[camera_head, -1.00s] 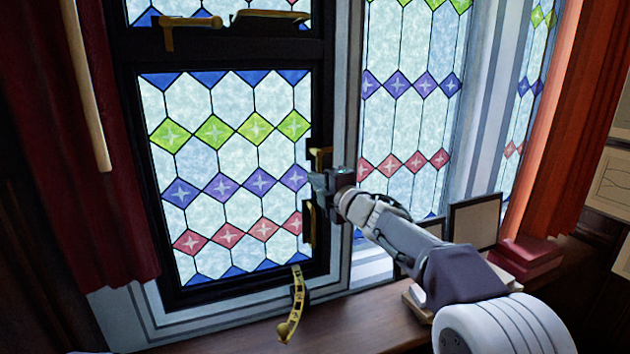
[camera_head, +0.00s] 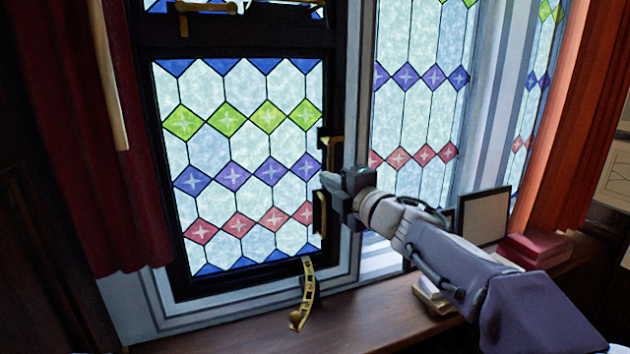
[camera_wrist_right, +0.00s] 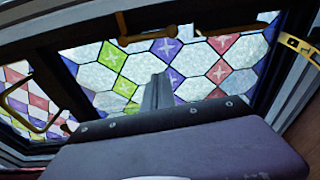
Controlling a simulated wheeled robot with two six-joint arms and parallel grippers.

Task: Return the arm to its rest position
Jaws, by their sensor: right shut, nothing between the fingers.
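My right arm reaches in from the lower right in the head view. Its right gripper (camera_head: 333,185) is shut and empty, just in front of the right frame edge of the leaded window (camera_head: 240,175). Brass fittings (camera_head: 331,150) show on that edge above and below the gripper. I cannot tell whether the gripper touches them. In the right wrist view, the closed fingers (camera_wrist_right: 157,92) stand in front of the coloured panes, with nothing between them. My left gripper is in neither view.
A perforated brass window stay (camera_head: 305,295) hangs from the window's bottom edge over the wooden sill (camera_head: 240,332). Dark red curtain (camera_head: 90,150) hangs at left, orange curtain (camera_head: 570,130) at right.

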